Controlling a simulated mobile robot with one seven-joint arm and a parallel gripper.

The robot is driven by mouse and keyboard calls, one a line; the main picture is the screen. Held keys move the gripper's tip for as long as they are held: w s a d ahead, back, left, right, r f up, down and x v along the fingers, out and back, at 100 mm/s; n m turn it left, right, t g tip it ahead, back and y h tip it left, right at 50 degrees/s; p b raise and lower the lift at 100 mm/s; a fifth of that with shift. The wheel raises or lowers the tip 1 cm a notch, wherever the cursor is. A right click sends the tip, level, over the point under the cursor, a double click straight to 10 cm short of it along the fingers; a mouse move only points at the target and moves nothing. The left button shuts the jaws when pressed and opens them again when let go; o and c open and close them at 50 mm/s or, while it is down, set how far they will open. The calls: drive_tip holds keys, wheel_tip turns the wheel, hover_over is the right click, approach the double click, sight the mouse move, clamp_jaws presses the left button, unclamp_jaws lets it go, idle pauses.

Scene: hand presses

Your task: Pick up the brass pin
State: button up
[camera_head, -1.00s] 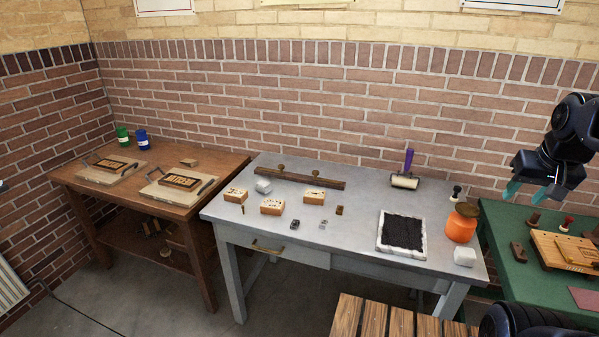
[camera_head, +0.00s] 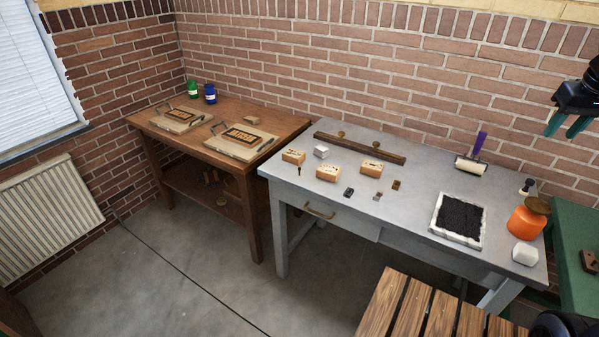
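A small, thin upright piece (camera_head: 299,171), which looks like the brass pin, stands near the front left edge of the grey table (camera_head: 415,190). It is just in front of a light wooden block (camera_head: 293,157). It is too small to make out in detail. My gripper (camera_head: 567,127) is at the upper right edge of the view, with its teal fingers apart and nothing between them. It is far to the right of the pin and raised above the tables.
More wooden blocks (camera_head: 328,173), small dark pieces (camera_head: 348,193) and a long dark bar (camera_head: 360,148) lie on the grey table. A black inked tray (camera_head: 460,217), a roller (camera_head: 471,165) and an orange jar (camera_head: 527,218) stand at its right. A slatted wooden surface (camera_head: 416,310) is in front.

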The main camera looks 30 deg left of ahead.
drive_tip(key=w+a+f+n+g, duration=0.15)
drive_tip(key=w+a, duration=0.25)
drive_tip(key=a, duration=0.4)
drive_tip(key=w+a+f+n, duration=0.1)
drive_tip(key=w+a+n, duration=0.1)
drive_tip(key=w+a, duration=0.5)
drive_tip(key=w+a+f+n, duration=0.1)
drive_tip(key=w+a+n, duration=0.1)
drive_tip(key=a, duration=0.8)
drive_tip(key=n+g, duration=0.2)
drive_tip(key=n, duration=0.7)
hover_over(300, 168)
drive_tip(key=shift+h, duration=0.4)
wheel_tip(300, 168, down, 30)
drive_tip(key=shift+s+f, duration=0.1)
drive_tip(key=shift+w+a+f, duration=0.1)
drive_tip(key=shift+f, duration=1.5)
drive_tip(key=shift+w+a+f, duration=0.1)
drive_tip(key=shift+f, duration=1.45)
clamp_jaws()
